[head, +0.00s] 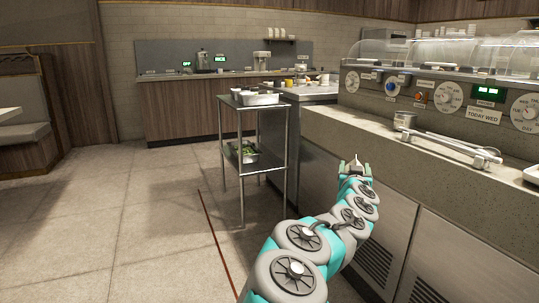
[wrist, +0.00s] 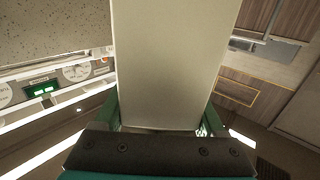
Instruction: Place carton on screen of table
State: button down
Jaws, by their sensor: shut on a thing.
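My gripper (wrist: 160,115) is shut on a tall, plain cream carton (wrist: 168,60) in the wrist view. One green finger shows along each side of the carton's lower end. The carton fills the middle of that view and runs out of its top edge. In the head view my gripper (head: 355,166) is in front of the grey counter (head: 385,138), near its left end; the carton is too small or hidden to make out there. I cannot tell which thing is the table's screen; a green lit display (head: 488,92) shows on the counter's upper panel.
A steel cart (head: 243,163) with trays stands left of my gripper. Tongs (head: 455,148) and a metal cup (head: 404,120) lie on the counter ledge. A back counter (head: 190,108) has small green displays. The tiled floor (head: 90,220) at left is clear.

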jog(key=w+a+f+n+y, duration=0.3)
jog(key=a+f+y, duration=0.2)
jog(key=a+f, duration=0.4)
jog(key=shift+w+a+f+t, duration=0.15)
jog(key=shift+a+f+t, duration=0.15)
jog(key=shift+f, duration=0.1)
jog(key=shift+r, duration=0.3)
jog(key=shift+a, duration=0.2)
